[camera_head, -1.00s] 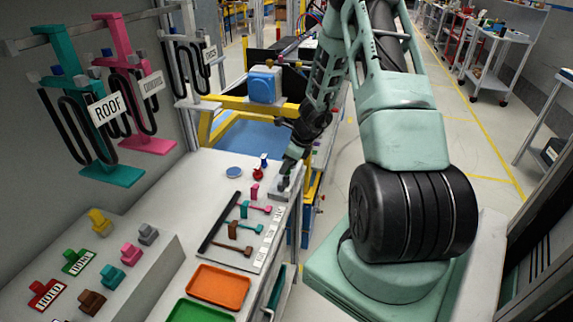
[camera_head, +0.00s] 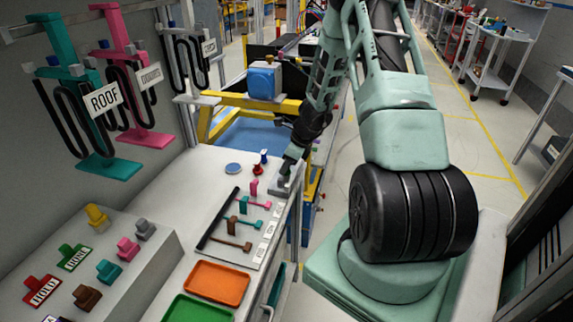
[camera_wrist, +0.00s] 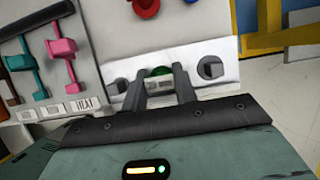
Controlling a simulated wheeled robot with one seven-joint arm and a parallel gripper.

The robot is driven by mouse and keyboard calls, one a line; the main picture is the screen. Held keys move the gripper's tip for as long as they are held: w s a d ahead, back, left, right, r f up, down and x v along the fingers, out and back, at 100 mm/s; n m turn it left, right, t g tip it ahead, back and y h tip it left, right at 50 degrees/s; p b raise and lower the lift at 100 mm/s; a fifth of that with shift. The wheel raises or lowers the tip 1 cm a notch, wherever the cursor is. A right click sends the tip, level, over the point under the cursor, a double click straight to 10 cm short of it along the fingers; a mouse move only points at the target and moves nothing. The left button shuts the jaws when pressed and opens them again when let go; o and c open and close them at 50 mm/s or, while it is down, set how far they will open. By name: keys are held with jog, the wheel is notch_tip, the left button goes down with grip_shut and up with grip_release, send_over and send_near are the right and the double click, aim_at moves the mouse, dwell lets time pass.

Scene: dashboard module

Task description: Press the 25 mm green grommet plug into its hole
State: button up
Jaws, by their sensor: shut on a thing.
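In the wrist view my gripper (camera_wrist: 165,88) has its two dark fingers closed around the green plug (camera_wrist: 160,71). Only the top of the plug shows between the fingers. They are over a pale grey block (camera_wrist: 186,55) with a dark opening or part (camera_wrist: 210,67) to the right of the fingers and a smaller one (camera_wrist: 118,86) to the left. The hole under the plug is hidden, so I cannot tell how deep the plug sits. In the head view my gripper (camera_head: 287,178) is small, at the right edge of the white bench, and the plug cannot be made out.
Pink, teal and brown parts (camera_head: 240,228) lie on a board left of the gripper. An orange tray (camera_head: 218,282) and a green tray (camera_head: 198,309) are nearer. A yellow frame (camera_head: 240,104) stands beyond the bench.

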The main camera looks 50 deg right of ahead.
jog(key=shift+r+p, duration=0.55)
jog(key=shift+r, duration=0.15)
jog(key=shift+f+b, duration=0.7)
jog(key=shift+b, duration=0.35)
dwell(1.3)
jog(key=o, duration=1)
jog(key=shift+c, duration=0.2)
jog(key=p+v, duration=0.1)
jog(key=v, duration=1.6)
jog(key=shift+s+p, duration=0.25)
jog(key=shift+p, duration=0.1)
jog(key=shift+r, duration=0.1)
